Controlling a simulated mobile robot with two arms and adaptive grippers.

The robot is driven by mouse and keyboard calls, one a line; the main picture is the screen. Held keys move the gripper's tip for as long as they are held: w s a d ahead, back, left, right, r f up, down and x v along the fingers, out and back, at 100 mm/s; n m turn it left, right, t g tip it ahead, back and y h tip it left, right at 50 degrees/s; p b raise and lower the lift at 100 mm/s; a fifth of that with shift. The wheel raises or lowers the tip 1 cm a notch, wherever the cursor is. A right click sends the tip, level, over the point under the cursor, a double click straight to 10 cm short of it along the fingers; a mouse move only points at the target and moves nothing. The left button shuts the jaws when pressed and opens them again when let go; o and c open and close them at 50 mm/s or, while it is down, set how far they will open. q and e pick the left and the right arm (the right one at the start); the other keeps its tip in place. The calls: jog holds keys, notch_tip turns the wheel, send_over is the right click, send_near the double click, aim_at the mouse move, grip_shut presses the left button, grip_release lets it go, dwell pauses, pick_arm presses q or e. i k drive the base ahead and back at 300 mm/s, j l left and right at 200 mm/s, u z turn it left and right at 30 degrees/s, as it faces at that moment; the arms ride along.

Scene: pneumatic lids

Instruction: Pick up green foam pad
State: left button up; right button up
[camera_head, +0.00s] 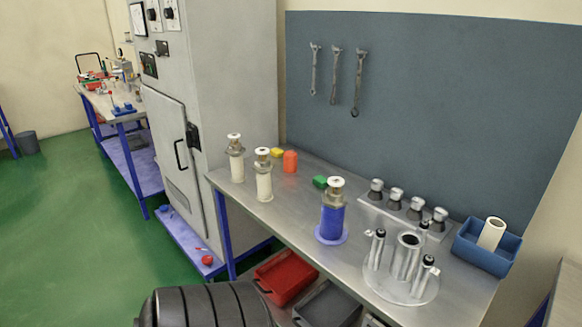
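A small green block, which looks like the green foam pad (320,182), lies on the metal workbench (285,209). It is behind and a little left of the blue cylinder (332,222) with a metal top, and apart from it. Its top and near side show. Neither of my grippers is in the head view.
An orange piece (290,161) and a yellow block (277,152) lie left of the pad. Two white cylinders with metal tops (264,184) (236,163) stand further left. A row of metal knobs (395,199), a round metal fixture (403,281) and a blue bin (484,250) are right.

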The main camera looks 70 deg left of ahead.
aim_at(319, 181)
jog(key=u, duration=1.95)
jog(key=i+j+z, duration=0.15)
jog(key=z, duration=0.2)
jog(key=i+j+z, duration=0.1)
jog(key=z, duration=0.2)
jog(key=i+j+z, duration=0.1)
jog(key=j+z, duration=0.25)
